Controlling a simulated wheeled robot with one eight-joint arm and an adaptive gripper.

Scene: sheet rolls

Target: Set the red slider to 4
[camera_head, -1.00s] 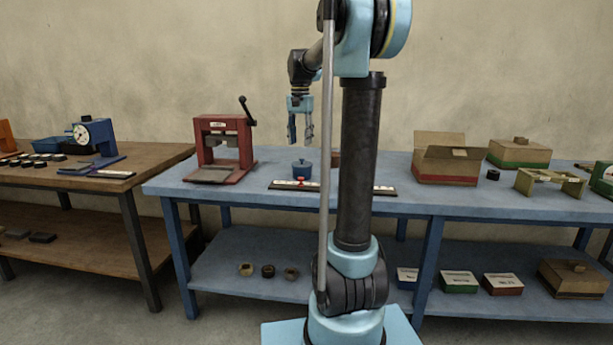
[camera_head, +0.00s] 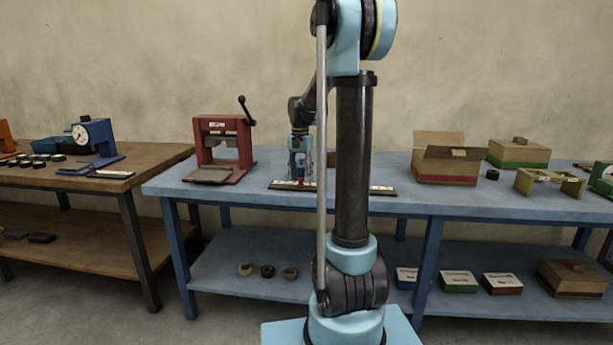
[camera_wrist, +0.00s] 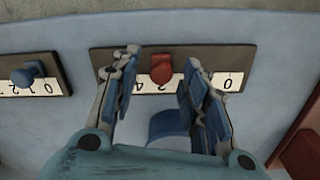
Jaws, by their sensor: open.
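The red slider knob (camera_wrist: 161,69) sits on a dark rail (camera_wrist: 210,55) with a white number strip in the wrist view. A 0 shows near the strip's right end. My gripper (camera_wrist: 163,63) is open, with one finger on each side of the knob and visible gaps between. In the head view my gripper (camera_head: 299,176) is low over the rail (camera_head: 279,185), behind my arm. Contact with the knob cannot be made out.
A blue-knobbed slider (camera_wrist: 28,74) lies left of the red one in the wrist view. A red press (camera_head: 222,150) stands left on the blue bench (camera_head: 420,203), an open cardboard box (camera_head: 445,165) right.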

